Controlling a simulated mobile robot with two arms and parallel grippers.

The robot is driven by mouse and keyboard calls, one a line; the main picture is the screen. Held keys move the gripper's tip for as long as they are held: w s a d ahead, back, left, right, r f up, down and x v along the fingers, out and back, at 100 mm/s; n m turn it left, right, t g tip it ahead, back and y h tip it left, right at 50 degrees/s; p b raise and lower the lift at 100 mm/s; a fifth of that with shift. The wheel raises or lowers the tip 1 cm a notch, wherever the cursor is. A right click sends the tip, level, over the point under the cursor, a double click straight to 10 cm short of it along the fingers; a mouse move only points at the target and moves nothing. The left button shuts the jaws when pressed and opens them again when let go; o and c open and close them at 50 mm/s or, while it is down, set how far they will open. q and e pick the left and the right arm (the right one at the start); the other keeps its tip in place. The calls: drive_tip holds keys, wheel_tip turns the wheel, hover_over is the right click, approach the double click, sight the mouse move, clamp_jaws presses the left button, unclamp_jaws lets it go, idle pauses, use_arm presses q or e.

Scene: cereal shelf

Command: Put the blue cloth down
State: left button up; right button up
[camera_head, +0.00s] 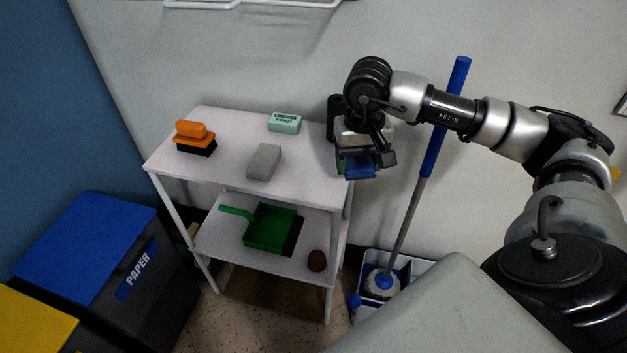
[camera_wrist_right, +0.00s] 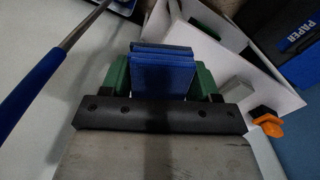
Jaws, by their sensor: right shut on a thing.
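The blue cloth (camera_head: 360,172) is a small folded block held at the right end of the shelf's top. My right gripper (camera_head: 362,160) is shut on it, reaching in from the right. In the right wrist view the blue cloth (camera_wrist_right: 163,72) sits between the two green fingers of the right gripper (camera_wrist_right: 160,80). The white shelf (camera_head: 222,177) stands to the left of and partly below the gripper. I cannot tell whether the cloth touches the shelf. My left gripper is not in view.
The shelf top holds an orange brush (camera_head: 195,138), a grey block (camera_head: 264,162) and a mint box (camera_head: 285,122). A blue-handled mop (camera_head: 431,150) stands right of the gripper. Bins (camera_head: 85,245) stand left.

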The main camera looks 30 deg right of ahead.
drive_tip(key=p, duration=0.1)
hover_over(314, 187)
wheel_tip(314, 187, down, 6)
drive_tip(key=shift+r, duration=0.25)
wheel_tip(314, 187, down, 4)
drive_tip(key=shift+f+p, duration=0.1)
drive_tip(key=shift+p, duration=0.2)
drive_tip(key=shift+f+b, duration=0.2)
drive_tip(key=shift+b, duration=0.1)
drive_tip(key=o, duration=1)
drive_tip(key=shift+r, duration=0.1)
